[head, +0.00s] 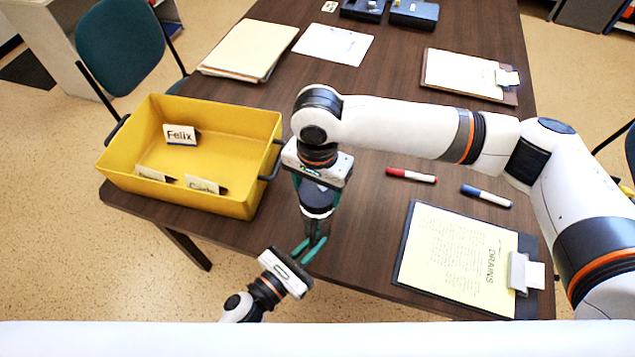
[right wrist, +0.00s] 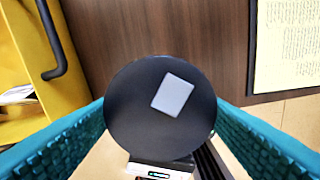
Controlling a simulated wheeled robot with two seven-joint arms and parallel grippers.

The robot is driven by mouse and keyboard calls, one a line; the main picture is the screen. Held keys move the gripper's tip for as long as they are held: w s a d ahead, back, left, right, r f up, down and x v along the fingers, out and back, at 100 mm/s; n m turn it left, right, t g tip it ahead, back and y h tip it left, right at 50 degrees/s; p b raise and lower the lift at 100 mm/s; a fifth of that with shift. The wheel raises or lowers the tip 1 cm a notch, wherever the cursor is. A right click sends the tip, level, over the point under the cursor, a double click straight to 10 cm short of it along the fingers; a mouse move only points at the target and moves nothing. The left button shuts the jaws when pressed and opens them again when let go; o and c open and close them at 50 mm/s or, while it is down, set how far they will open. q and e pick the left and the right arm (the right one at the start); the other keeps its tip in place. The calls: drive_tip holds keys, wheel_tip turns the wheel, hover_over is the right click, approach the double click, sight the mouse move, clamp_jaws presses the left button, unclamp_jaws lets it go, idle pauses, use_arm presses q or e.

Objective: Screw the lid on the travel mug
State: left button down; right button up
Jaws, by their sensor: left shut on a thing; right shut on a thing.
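The lid (right wrist: 160,108) is a black disc with a pale grey rectangle on top, seen from above in the right wrist view. My right gripper (head: 315,197) points down and is shut on it, with one teal finger on each side. The travel mug (head: 315,229) is a dark body below the lid, near the table's front edge. My left gripper (head: 309,250) reaches it from the front and is shut on it. The lid hides the mug in the right wrist view. I cannot tell whether lid and mug are threaded together.
A yellow bin (head: 225,205) with name cards stands just left of the grippers. A clipboard (head: 455,262) and red (head: 411,175) and blue (head: 487,196) markers lie to the right. Papers (head: 250,50) and another clipboard (head: 462,76) lie farther back.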

drive_tip(key=shift+f, duration=0.55)
idle(0.4)
drive_tip(key=m, duration=0.7)
drive_tip(key=shift+a, duration=0.15)
drive_tip(key=m, duration=0.6)
drive_tip(key=shift+w+m, duration=0.1)
drive_tip(key=shift+m, duration=0.2)
drive_tip(key=o, duration=1)
drive_tip(key=shift+c, duration=0.2)
